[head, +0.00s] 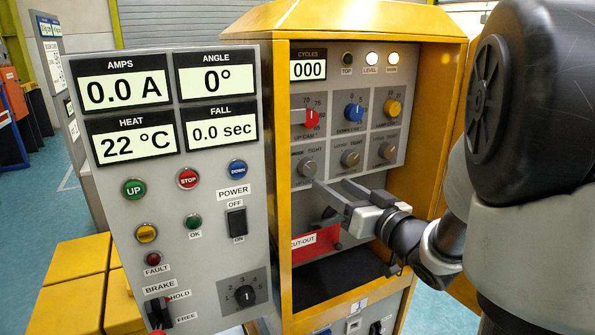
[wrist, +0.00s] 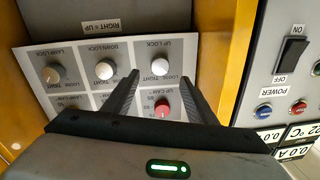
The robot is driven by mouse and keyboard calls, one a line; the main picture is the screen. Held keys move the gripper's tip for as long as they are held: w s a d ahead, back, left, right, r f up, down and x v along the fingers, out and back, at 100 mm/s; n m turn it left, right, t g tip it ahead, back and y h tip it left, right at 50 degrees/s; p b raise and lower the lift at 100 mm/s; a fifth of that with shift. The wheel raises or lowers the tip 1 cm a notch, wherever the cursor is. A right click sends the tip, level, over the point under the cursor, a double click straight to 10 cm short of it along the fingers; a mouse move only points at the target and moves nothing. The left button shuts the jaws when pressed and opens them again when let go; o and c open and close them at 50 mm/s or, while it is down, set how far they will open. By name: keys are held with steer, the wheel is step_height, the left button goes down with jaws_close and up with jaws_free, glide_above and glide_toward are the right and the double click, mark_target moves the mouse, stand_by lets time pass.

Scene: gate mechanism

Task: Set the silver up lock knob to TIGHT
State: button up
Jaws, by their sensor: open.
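The silver up lock knob (head: 307,168) is at the left of the lower knob row on the grey panel inside the yellow cabinet, under LOOSE and TIGHT labels. In the upside-down wrist view the knob (wrist: 160,67) shows near and between the tips of my fingers. I cannot tell which label its pointer faces. My gripper (head: 332,185) is open and empty, just below and right of the knob in the head view. It also shows in the wrist view (wrist: 158,75), one finger on each side of the knob, with no clear contact.
The red up cam knob (head: 311,118) sits above the up lock knob. A red cut-out plate (head: 315,244) is below. The display panel (head: 185,290) stands left, and the yellow cabinet wall (head: 440,140) right.

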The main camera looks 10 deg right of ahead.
mark_target(310, 170)
steer(key=x, duration=0.9)
steer(key=shift+w+b, duration=0.1)
steer(key=shift+b, duration=0.2)
steer(key=c, duration=1.1)
steer(key=shift+o, duration=0.2)
